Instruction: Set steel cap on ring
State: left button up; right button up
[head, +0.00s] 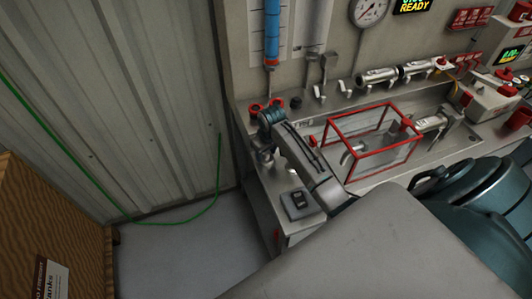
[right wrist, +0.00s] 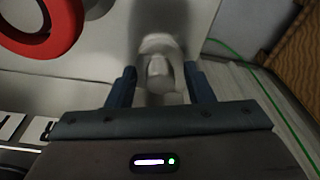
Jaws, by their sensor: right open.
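My right gripper (right wrist: 161,88) is open, with its two blue fingers on either side of a pale grey, rounded metal piece that looks like the steel cap (right wrist: 160,70). The picture is dim and I cannot tell whether either finger touches it. A thick red ring (right wrist: 68,38) shows at the upper left of the right wrist view, apart from the fingers and partly cut off by the frame. In the head view my right gripper (head: 266,152) is at the bench's left end, and its wrist hides most of what is below. My left gripper is not in view.
A red-framed clear box (head: 365,180) stands on the bench right of my arm. A small dark switch box (head: 297,203) is at the front edge. Metal cylinders (head: 378,76) lie along the back. A wooden crate (head: 50,230) and green hose (head: 60,142) are at left.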

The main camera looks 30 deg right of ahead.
jog(key=c, duration=0.8)
jog(key=shift+r+p, duration=1)
jog(key=shift+r, duration=0.35)
jog(key=shift+c, duration=0.2)
jog(key=shift+r, duration=2.45)
